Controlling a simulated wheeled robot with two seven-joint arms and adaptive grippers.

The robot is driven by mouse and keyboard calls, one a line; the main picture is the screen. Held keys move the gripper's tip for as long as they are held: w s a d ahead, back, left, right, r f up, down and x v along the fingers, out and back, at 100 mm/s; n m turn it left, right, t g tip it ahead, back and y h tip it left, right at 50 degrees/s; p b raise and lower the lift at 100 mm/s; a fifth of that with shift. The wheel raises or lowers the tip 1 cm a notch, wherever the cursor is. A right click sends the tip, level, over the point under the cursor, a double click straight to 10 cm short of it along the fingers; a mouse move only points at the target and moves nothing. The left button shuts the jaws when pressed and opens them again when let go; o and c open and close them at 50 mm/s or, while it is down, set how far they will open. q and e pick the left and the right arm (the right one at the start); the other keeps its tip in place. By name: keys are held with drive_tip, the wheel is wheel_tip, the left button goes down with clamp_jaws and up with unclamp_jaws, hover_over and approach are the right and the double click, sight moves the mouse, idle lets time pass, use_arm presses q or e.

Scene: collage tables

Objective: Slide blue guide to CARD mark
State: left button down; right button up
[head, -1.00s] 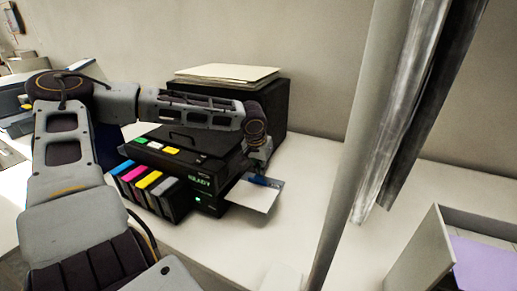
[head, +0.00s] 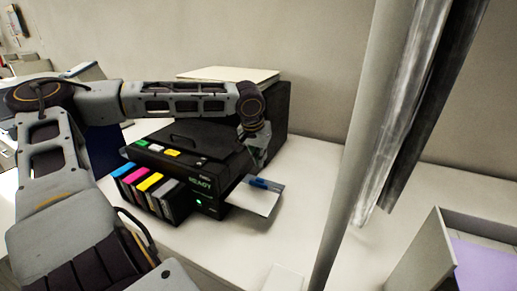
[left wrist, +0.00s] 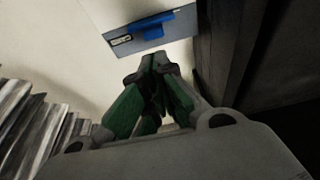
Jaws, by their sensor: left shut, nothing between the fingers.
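The blue guide (head: 265,184) sits on the paper tray (head: 253,201) that juts from the front of the black printer (head: 205,160). In the left wrist view the blue guide (left wrist: 151,23) lies across the grey tray (left wrist: 101,12), with a small pale label (left wrist: 121,40) beside it; its wording is too small to read. My left gripper (head: 258,164) is just above and behind the guide in the head view, close to the printer's side. In the left wrist view its fingertips (left wrist: 153,62) are together, empty and apart from the guide. My right gripper is not in view.
Several coloured ink tanks (head: 148,186) stand at the printer's left front. A tall slanting grey post (head: 352,150) rises to the right. An open box with purple contents (head: 485,265) is at lower right. White tabletop right of the tray is clear.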

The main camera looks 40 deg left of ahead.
use_arm(q)
drive_tip(key=shift+v, duration=2.1)
drive_tip(key=shift+f, duration=0.1)
